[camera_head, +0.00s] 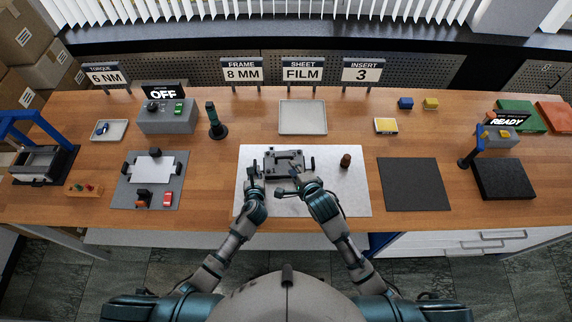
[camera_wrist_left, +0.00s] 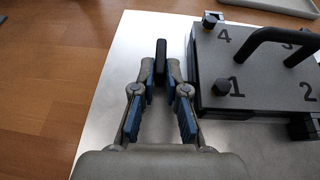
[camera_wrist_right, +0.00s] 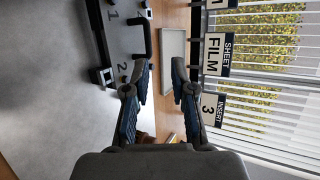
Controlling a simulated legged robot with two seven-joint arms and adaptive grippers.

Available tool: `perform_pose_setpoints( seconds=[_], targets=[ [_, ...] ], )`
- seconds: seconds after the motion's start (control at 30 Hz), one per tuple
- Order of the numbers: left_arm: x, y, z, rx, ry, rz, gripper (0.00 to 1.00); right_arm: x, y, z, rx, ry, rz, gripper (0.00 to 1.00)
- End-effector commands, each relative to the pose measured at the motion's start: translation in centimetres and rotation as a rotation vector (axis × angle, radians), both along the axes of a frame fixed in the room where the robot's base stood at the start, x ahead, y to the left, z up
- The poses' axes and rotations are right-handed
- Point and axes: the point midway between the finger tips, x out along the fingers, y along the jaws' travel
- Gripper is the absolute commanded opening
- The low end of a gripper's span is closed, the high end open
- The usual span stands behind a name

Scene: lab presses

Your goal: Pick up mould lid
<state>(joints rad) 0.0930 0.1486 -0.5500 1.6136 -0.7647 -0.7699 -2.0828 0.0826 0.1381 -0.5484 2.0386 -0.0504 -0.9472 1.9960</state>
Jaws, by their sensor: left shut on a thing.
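The mould lid (camera_head: 280,165) is a dark grey plate numbered at its corners, with a black arched handle (camera_wrist_left: 277,42) on top. It sits on the mould on the pale metal plate (camera_head: 340,195). My left gripper (camera_head: 254,173) is at the mould's left side, its fingertips shut on a black upright handle (camera_wrist_left: 160,58), beside the lid and apart from its arched handle. My right gripper (camera_head: 295,181) is at the mould's front right; its fingers (camera_wrist_right: 160,70) are apart with nothing between them. Part of the lid (camera_wrist_right: 112,40) shows left of them.
A brown knobbed piece (camera_head: 345,160) stands right of the mould. A black upright handle (camera_head: 312,163) is at the mould's right side. A dark mat (camera_head: 414,185) lies further right, empty. A grey tray (camera_head: 303,118) lies behind the mould. A fixture board (camera_head: 130,195) is at left.

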Motion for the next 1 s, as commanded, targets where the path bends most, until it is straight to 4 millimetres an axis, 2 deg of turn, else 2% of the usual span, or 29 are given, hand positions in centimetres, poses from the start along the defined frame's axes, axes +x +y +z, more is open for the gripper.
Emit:
perform_pose_setpoints(
  seconds=[0.03,0.13,0.4,0.63,0.83,1.0],
  targets=[
    [-0.3,0.3,-0.8,0.001,0.016,0.007,0.00,-0.6,-0.5,-0.8,0.010,0.040,-0.012,0.25],
    [-0.3,0.3,-0.8,0.001,0.016,0.007,0.00,-0.6,-0.7,-1.9,0.014,0.082,-0.021,0.25],
    [-0.3,0.3,-0.8,0.001,0.017,0.006,0.00,3.1,0.8,-4.4,0.011,0.087,-0.023,0.25],
    [-0.3,0.2,-0.8,0.001,0.017,0.007,0.00,4.8,1.4,-5.4,0.013,0.085,-0.023,0.25],
    [-0.3,0.2,-0.8,0.001,0.017,0.007,0.00,7.5,2.3,-6.9,0.012,0.086,-0.023,0.25],
    [-0.3,0.2,-0.8,0.001,0.017,0.006,0.00,8.4,2.8,-7.5,0.014,0.085,-0.024,0.25]
  ],
)
